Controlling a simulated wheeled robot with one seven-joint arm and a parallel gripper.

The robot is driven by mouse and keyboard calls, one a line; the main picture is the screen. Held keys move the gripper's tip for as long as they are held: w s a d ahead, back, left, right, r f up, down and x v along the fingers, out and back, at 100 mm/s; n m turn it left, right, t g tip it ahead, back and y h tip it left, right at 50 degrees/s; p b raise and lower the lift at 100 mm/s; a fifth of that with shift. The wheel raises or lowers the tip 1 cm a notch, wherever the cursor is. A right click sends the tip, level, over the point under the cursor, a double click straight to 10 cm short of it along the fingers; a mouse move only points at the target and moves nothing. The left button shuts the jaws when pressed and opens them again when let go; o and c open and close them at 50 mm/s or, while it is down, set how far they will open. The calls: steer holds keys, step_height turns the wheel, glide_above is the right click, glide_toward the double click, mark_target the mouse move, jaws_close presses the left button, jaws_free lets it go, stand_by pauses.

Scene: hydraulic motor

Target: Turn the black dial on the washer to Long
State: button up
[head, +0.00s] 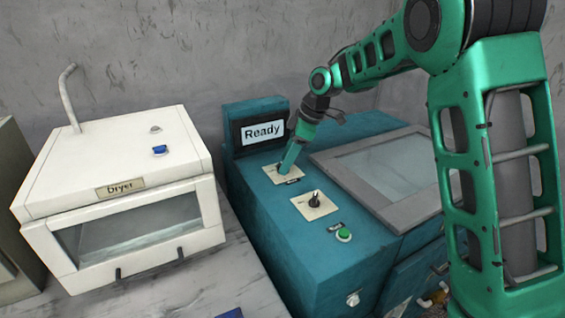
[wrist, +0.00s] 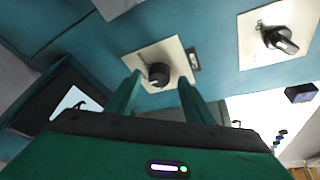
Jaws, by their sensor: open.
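The teal washer (head: 262,215) has a screen reading "Ready" and two black dials on cream plates. The nearer dial (head: 314,200) shows clearly in the head view and at the upper right of the wrist view (wrist: 280,40). The farther dial (wrist: 159,74) sits between my fingertips in the wrist view; in the head view my gripper hides it above its plate (head: 279,180). My gripper (head: 287,166) is open, pointing down at the farther dial, one finger on each side. I cannot tell whether the fingers touch it. Dial markings, including "Long", are too small to read.
A green button (head: 344,235) sits in front of the nearer dial. The "Ready" screen (head: 262,131) stands up close behind my gripper. A grey-framed glass lid (head: 330,172) lies to the right. A white dryer (head: 120,160) stands to the left.

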steer(key=shift+a+f, duration=0.15)
steer(key=shift+f, duration=0.3)
